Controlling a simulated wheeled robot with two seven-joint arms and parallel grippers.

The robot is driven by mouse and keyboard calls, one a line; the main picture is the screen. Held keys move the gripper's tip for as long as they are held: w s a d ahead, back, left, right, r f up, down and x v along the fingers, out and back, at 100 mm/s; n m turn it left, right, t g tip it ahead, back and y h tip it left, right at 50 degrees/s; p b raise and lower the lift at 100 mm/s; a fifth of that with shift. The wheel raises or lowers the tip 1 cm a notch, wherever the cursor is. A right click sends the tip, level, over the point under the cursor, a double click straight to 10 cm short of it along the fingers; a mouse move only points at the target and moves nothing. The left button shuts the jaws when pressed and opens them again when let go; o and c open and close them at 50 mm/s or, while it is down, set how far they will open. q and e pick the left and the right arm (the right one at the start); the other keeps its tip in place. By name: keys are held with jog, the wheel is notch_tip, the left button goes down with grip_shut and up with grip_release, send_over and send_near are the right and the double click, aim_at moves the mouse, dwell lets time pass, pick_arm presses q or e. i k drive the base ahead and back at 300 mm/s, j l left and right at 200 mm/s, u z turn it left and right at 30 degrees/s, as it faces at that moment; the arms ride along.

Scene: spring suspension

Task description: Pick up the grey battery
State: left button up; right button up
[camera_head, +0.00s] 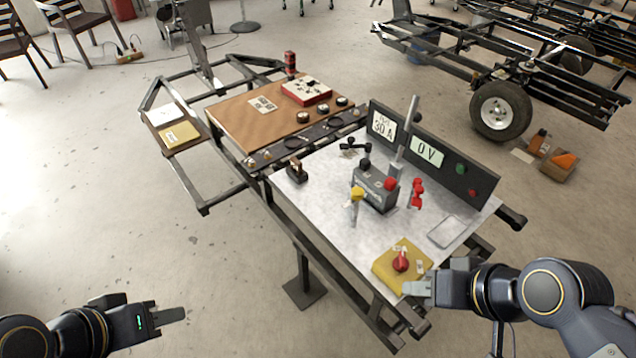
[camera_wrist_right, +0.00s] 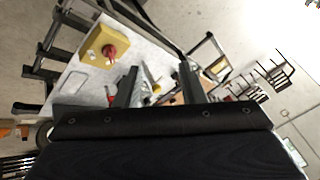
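The grey battery (camera_head: 374,190) stands upright on the light metal tabletop (camera_head: 318,212), with a red cap and a black clamp at its top. A yellow-handled item (camera_head: 356,194) is in front of it and a red clamp (camera_head: 417,193) is to its right. My right gripper (camera_head: 436,277) is open and empty near the table's front right edge, apart from the battery. In the right wrist view its fingers (camera_wrist_right: 158,78) are spread; the battery is too small and partly hidden to make out. My left gripper (camera_head: 168,310) is open and empty over the floor, far left of the table.
A yellow box with a red knob (camera_head: 389,271) sits by my right gripper. Behind the battery stands a dark panel with displays (camera_head: 428,152). A brown board (camera_head: 237,122) with small parts lies at the back left. The metal top's front left is clear.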

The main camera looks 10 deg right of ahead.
aim_at(372, 180)
jog(key=i+l+u, duration=0.1)
jog(key=l+u, duration=1.05)
jog(key=l, duration=0.8)
jog(key=k, duration=0.05)
